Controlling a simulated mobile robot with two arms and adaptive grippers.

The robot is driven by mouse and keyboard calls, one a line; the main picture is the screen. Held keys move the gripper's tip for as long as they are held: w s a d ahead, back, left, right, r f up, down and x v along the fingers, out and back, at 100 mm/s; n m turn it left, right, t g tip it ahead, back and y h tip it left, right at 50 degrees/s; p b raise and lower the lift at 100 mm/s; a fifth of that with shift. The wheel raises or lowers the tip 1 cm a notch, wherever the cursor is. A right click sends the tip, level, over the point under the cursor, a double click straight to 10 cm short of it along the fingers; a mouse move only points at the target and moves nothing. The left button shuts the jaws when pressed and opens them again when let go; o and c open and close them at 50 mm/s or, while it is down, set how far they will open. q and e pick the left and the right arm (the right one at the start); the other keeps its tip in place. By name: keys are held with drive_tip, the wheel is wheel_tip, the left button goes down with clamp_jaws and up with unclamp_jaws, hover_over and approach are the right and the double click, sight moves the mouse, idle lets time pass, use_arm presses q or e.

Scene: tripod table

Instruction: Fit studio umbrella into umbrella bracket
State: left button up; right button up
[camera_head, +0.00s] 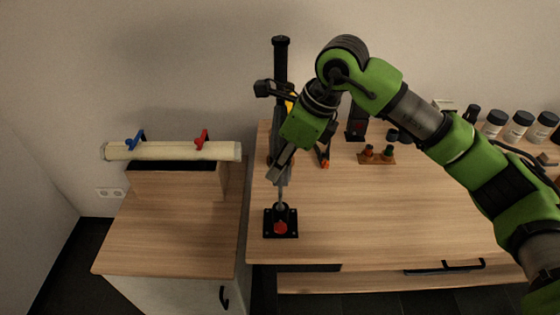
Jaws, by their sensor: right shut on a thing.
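The umbrella bracket (269,232) is a black square plate with a red knob and a short dark socket, near the front left of the wooden table. My right gripper (281,172) points down above it, shut on the studio umbrella. A thin grey umbrella shaft (281,194) shows below the fingers, roughly upright. Its lower end meets the top of the bracket's socket. I cannot tell how deep it sits. The rest of the umbrella is hard to separate from the dark shapes behind and is partly hidden by the gripper. My left gripper is not in view.
A black tripod-like stand (281,60) rises behind my right gripper. The table's front middle is clear.

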drive_tip(key=shift+f+b, duration=1.05)
drive_tip(key=shift+f, duration=0.2)
drive_tip(key=o, duration=1.3)
drive_tip(key=v, duration=1.2)
